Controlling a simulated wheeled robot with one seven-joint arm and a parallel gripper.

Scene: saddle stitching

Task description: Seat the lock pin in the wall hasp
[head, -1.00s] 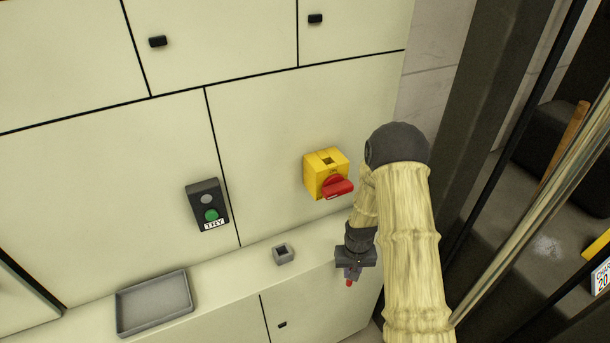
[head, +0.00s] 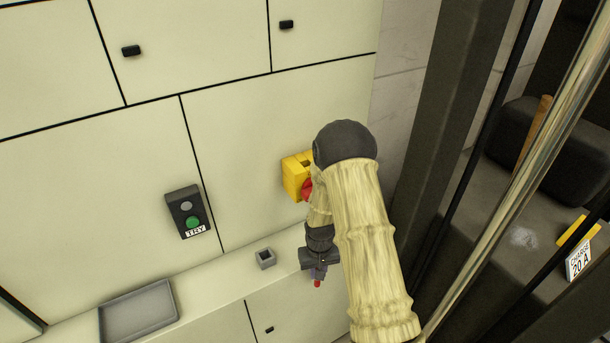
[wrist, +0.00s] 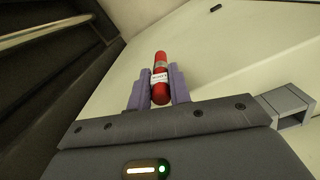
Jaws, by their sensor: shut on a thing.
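My gripper (head: 317,272) is shut on the red lock pin (wrist: 160,78), which carries a white label band. In the wrist view the pin stands between the two purple fingers. In the head view only its small red end (head: 317,284) shows below the gripper. The yellow hasp box (head: 295,178) with a red handle (head: 306,189) is on the cream wall panel, above the gripper and slightly left. My arm hides its right part. A dark slot shows in its top. The pin is apart from the box.
A small grey square holder (head: 265,258) stands on the ledge left of my gripper; it also shows in the wrist view (wrist: 288,106). A grey tray (head: 138,311) lies further left. A TRY button box (head: 188,211) is on the wall. A dark post (head: 425,130) and poles stand right.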

